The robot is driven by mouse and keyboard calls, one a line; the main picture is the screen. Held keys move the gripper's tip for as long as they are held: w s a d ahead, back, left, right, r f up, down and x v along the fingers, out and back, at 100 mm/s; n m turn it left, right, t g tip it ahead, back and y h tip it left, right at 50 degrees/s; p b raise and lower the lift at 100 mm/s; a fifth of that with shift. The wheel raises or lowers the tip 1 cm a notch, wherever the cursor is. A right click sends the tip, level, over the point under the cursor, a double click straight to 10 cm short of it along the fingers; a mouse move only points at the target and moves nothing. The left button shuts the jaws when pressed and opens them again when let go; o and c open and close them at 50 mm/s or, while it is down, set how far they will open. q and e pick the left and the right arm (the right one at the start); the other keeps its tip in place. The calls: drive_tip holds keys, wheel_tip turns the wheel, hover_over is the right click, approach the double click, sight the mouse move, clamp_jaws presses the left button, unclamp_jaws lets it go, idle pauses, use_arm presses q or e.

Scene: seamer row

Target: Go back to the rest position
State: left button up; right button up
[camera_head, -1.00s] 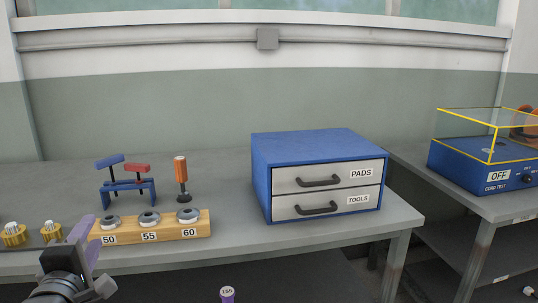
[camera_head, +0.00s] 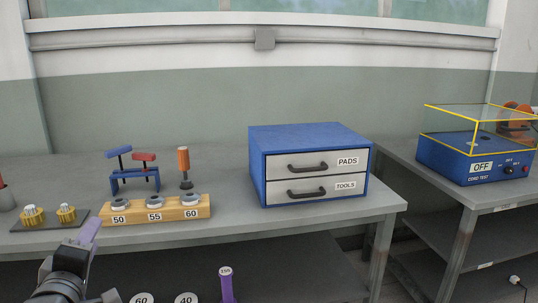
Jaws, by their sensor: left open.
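My left gripper (camera_head: 86,234) is at the lower left of the head view, in front of the grey workbench (camera_head: 290,222). A purple finger shows, and the jaws are open with nothing seen between them. The gripper is left of and below the wooden block (camera_head: 181,213) marked 50, 55 and 60, which carries grey rings. My right gripper is not in view.
A blue cabinet (camera_head: 310,137) with shut PADS and TOOLS drawers stands on the bench. A blue stand (camera_head: 134,186), an orange-handled tool (camera_head: 184,162) and two brass pieces (camera_head: 33,216) are left. A purple post (camera_head: 226,284) stands low in front.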

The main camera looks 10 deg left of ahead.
use_arm(q)
drive_tip(key=w+d+f+m+g+h, duration=0.1)
drive_tip(key=d+f+m+g+h, duration=0.25)
drive_tip(key=f, duration=0.75)
drive_tip(key=w+d+f+m+g+h, duration=0.15)
drive_tip(key=d+f+m, duration=0.35)
drive_tip(key=f, duration=0.7)
drive_tip(key=w+d+f+m+g+h, duration=0.25)
drive_tip(key=d+f, duration=0.35)
drive_tip(key=f, duration=0.5)
drive_tip(key=s+d+f+m+g+h, duration=0.1)
drive_tip(key=s+d+f+m+g, duration=0.25)
drive_tip(key=s+d+f, duration=0.65)
drive_tip(key=s+d+f+m+g+h, duration=0.2)
drive_tip(key=s+d+f+g, duration=0.3)
drive_tip(key=s+d+f, duration=0.55)
wheel_tip(320, 180, up, 15)
drive_tip(key=s+a+p, duration=0.1)
drive_tip(key=s+p, duration=0.1)
drive_tip(key=p, duration=1.5)
drive_tip(key=shift+a+p, duration=0.3)
drive_tip(key=shift+a, duration=0.05)
drive_tip(key=shift+r+n, duration=0.1)
drive_tip(key=shift+n, duration=0.15)
